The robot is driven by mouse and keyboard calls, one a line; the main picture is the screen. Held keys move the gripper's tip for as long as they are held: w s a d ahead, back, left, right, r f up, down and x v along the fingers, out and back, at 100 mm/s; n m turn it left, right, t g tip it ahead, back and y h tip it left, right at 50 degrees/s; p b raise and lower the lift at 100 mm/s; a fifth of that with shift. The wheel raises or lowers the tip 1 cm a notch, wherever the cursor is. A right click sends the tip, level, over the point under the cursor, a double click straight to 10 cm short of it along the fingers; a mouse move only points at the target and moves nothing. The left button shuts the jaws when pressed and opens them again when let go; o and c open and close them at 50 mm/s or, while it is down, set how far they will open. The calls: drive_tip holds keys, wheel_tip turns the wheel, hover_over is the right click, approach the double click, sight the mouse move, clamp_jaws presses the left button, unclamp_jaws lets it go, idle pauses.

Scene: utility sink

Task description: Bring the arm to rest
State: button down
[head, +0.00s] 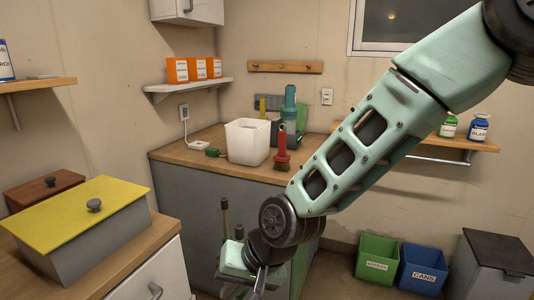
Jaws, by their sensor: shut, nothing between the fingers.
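My mint-green arm (350,150) comes in from the upper right and slants down across the middle of the head view. It bends at a dark round joint (281,220) in front of the grey counter. My gripper (237,262) is at its lower end, near the bottom edge of the view. It is shut and holds nothing. It is small here and its fingertips are hard to make out. The arm's end hangs in the gap between the counter and the cabinet at the lower left, and hides part of the counter's front.
A yellow-lidded grey box (85,215) stands on the left cabinet. A white tub (247,141) and a red-handled brush (282,148) stand on the wooden counter (190,146). Green (377,262) and blue (420,270) bins and a dark-lidded bin (493,265) stand at the lower right.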

drive_tip(key=s+d+r+n+h+p, duration=0.1)
drive_tip(key=s+d+r+n, duration=0.1)
drive_tip(key=s+d+r, duration=0.2)
drive_tip(key=s+d+r+n+g+h+p, duration=0.1)
drive_tip(key=s+d+r, duration=0.3)
drive_tip(key=d, duration=0.6)
drive_tip(key=s+d+r+n+h+p, duration=0.2)
drive_tip(key=s+d+r+h+p, duration=0.1)
drive_tip(key=s+d+r, duration=0.2)
drive_tip(key=s+d, duration=0.2)
drive_tip(key=s, duration=0.1)
drive_tip(key=shift+n, duration=0.4)
